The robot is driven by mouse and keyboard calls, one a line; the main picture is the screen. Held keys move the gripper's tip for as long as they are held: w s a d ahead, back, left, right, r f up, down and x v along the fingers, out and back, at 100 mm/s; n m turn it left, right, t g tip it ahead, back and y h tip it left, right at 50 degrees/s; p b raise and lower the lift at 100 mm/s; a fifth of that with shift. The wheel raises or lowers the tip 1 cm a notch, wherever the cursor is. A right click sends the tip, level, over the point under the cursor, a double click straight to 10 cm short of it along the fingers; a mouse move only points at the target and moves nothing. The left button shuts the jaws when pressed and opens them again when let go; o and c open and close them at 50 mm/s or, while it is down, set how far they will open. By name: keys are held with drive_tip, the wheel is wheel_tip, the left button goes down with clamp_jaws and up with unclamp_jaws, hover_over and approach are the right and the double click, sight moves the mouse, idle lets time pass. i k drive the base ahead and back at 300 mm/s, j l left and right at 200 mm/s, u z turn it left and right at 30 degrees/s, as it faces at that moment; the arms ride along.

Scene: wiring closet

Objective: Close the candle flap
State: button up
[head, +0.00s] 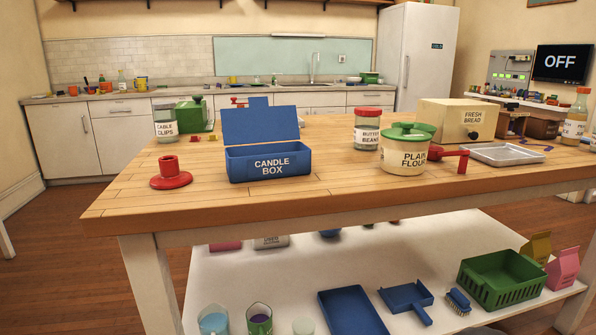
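The blue candle box (270,164) stands on the wooden table, its front lettered "CANDLE BOX". Its blue flap (260,125) is raised, standing up along the back edge and leaning slightly back, with a small tab at its top. The box's inside is mostly hidden behind its front wall, so I cannot tell what it holds. My gripper is not in the head view.
A red candle holder (171,175) stands left of the box. A cable clips jar (165,121) and green box (191,115) stand behind left. A butter beans jar (367,130), plain flour tub (405,150) and bread box (457,118) stand right. The table front is clear.

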sight(260, 122)
drive_tip(key=z, duration=0.3)
drive_tip(key=j+z, duration=0.85)
drive_tip(key=k+j+z, duration=0.1)
drive_tip(key=j+z, duration=0.3)
drive_tip(key=k+j, duration=0.15)
drive_tip(key=j, duration=0.3)
drive_tip(key=k+j+z, duration=0.15)
drive_tip(key=j, duration=0.3)
drive_tip(key=k+j, duration=0.2)
drive_tip(key=j, duration=0.2)
drive_tip(key=k+j+z, duration=0.15)
drive_tip(key=j, duration=0.3)
drive_tip(key=k+j, duration=0.2)
drive_tip(key=j, duration=0.2)
drive_tip(key=k+j+z, duration=0.15)
drive_tip(key=j, duration=0.25)
drive_tip(key=k+j, duration=0.25)
drive_tip(key=j, duration=0.15)
drive_tip(key=k+j, duration=0.35)
drive_tip(key=k, duration=0.1)
